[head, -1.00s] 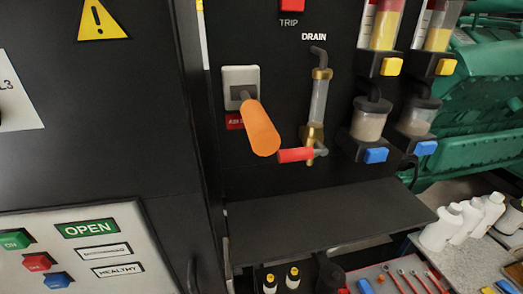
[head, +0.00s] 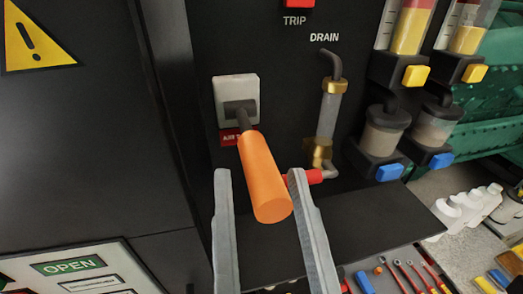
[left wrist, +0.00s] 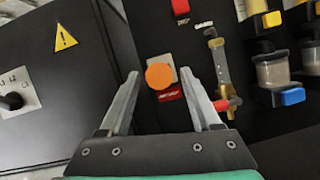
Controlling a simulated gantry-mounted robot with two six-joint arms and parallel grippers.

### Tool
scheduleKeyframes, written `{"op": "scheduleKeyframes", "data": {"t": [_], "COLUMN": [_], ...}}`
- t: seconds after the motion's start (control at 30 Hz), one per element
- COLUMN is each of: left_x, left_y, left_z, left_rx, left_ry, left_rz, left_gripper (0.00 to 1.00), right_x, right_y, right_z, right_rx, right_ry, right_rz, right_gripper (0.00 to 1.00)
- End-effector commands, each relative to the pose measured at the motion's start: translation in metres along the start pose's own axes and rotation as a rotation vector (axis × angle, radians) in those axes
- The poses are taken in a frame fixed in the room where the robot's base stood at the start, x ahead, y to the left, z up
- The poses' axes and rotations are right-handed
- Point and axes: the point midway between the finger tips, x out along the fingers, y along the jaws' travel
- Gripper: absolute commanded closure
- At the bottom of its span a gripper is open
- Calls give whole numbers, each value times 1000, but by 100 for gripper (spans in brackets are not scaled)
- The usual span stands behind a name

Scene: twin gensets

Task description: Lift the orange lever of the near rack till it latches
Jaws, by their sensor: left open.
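The orange lever (head: 262,180) sticks out and down from a white plate (head: 236,101) on the black rack panel. In the left wrist view the lever (left wrist: 159,76) shows end-on as an orange disc. My left gripper (head: 258,177) is open, with one grey finger on each side of the lever's free end in the head view. In the left wrist view the lever end lies beyond and between the fingertips (left wrist: 163,78). I cannot tell whether the fingers touch it. A red label under the plate is partly covered by the lever. My right gripper is not in view.
A drain valve with a red handle (head: 314,176) is close to the right finger. Filter bowls with blue tabs (head: 390,172) are further right. A black shelf (head: 370,220) juts out below. Tools and white bottles (head: 462,212) lie lower right.

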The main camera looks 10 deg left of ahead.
Motion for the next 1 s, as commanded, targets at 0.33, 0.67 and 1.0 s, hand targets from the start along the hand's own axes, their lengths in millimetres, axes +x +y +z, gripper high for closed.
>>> {"op": "scheduleKeyframes", "data": {"t": [0.33,0.67,1.0], "left_x": [24,24,24], "left_y": [-1,0,0], "left_z": [0,0,0], "left_rx": [-1,-1,0], "left_ry": [-1,-1,-1], "left_rz": [-1,-1,-1], "left_gripper": [36,74,100], "right_x": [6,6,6], "right_y": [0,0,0], "right_z": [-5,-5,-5], "right_rx": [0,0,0], "right_ry": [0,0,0], "right_rz": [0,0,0], "right_gripper": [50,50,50]}}
